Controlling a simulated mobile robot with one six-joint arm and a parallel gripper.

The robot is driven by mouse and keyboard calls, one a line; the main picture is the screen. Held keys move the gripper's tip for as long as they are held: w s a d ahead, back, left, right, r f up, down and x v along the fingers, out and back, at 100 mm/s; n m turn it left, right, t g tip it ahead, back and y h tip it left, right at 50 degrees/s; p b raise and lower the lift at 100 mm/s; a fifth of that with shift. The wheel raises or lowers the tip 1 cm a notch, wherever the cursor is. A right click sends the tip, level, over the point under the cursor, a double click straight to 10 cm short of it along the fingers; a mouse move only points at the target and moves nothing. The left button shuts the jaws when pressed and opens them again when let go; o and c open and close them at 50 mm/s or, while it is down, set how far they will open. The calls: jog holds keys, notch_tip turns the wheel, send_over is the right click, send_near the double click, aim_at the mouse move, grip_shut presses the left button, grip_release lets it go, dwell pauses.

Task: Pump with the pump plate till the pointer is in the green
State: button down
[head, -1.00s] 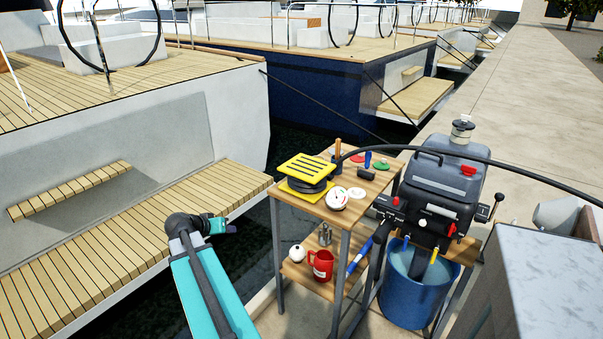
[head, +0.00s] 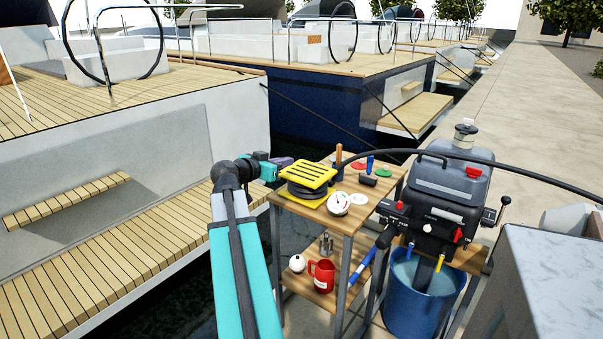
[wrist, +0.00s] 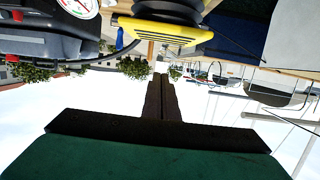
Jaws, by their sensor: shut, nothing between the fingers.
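The pump (head: 306,188) stands on the small wooden table. Its slotted yellow pump plate (head: 307,173) lies on top of black bellows. A round white gauge (head: 338,203) sits beside it; its pointer is too small to read against the green. In the wrist view, which is upside down, the pump plate (wrist: 165,32) is near the top centre and part of the gauge (wrist: 80,6) is cut off at the top left. My gripper (head: 288,162) is shut and empty, just left of the plate and about at its height. The shut fingers also show in the wrist view (wrist: 160,85), apart from the plate.
The table (head: 347,222) also carries a black-headed mallet and small coloured discs. A red mug (head: 321,276) stands on its lower shelf. An outboard motor (head: 440,200) over a blue bucket (head: 410,295) is at right. A black hose arches over the table.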

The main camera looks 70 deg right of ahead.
jog(key=p, duration=0.1)
send_over(303, 175)
jog(key=shift+w+d+f, duration=0.1)
jog(key=shift+f, duration=0.5)
jog(key=shift+w+d+f, duration=0.1)
jog(key=shift+f, duration=2.6)
jog(key=shift+f, duration=0.1)
notch_tip(303, 175, down, 6)
jog(key=b, duration=0.7)
jog(key=shift+s+a+r, duration=0.1)
jog(key=shift+r, duration=0.1)
jog(key=shift+b, duration=0.3)
